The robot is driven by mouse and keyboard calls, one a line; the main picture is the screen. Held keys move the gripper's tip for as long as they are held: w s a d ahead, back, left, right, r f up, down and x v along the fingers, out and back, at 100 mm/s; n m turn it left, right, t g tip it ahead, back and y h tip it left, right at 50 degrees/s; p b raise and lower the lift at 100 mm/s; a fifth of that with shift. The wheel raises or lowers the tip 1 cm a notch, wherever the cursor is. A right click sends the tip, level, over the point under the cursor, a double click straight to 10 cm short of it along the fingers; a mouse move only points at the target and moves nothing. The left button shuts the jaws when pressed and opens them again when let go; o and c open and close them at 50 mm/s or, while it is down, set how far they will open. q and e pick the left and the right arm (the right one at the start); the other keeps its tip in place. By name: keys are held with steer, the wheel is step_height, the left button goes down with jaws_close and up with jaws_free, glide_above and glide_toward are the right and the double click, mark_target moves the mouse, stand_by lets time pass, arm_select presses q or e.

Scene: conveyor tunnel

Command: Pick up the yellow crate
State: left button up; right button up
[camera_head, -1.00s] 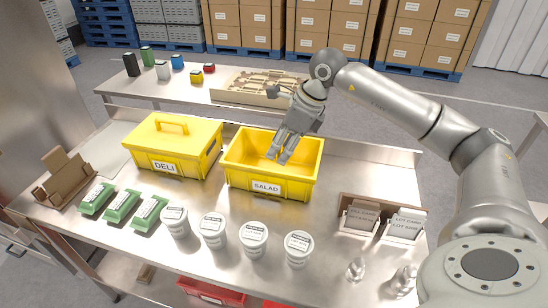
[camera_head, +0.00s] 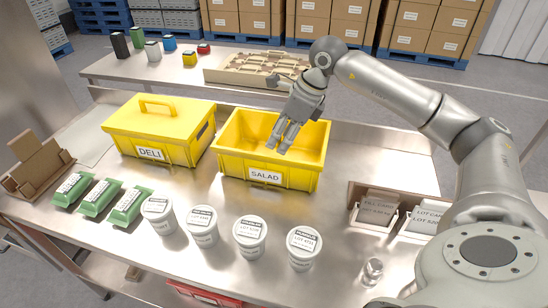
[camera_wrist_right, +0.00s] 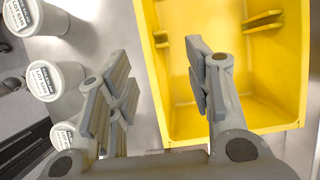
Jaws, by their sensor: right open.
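Two yellow crates stand on the steel table. The open one labelled SALAD (camera_head: 228,163) is in the middle and looks empty; the one labelled DELI (camera_head: 152,133) stands to its left with a lid and handle on. My right gripper (camera_head: 281,147) is over the SALAD crate in the head view. In the right wrist view the open right gripper (camera_wrist_right: 160,95) has one finger over the inside of the yellow crate (camera_wrist_right: 152,60) and the other outside it, with the crate's wall between them. Nothing is between the fingers except that wall below. My left gripper is not in view.
Several white lidded tubs (camera_head: 250,235) stand in front of the crates, with green packs (camera_head: 97,198) and a cardboard holder (camera_head: 38,168) to the left. Card trays (camera_head: 376,211) and a small clear item (camera_head: 372,270) are at right. A back table holds a beige tray (camera_head: 255,72).

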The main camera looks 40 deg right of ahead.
steer(key=f, duration=0.1)
steer(key=p, duration=0.2)
glide_above(267, 181)
steer(key=f, duration=1)
steer(key=shift+w+d, duration=0.25)
steer(key=shift+w, duration=0.15)
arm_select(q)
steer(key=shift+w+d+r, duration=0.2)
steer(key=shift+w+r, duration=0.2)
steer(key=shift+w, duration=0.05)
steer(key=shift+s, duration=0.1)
arm_select(e)
jaws_close()
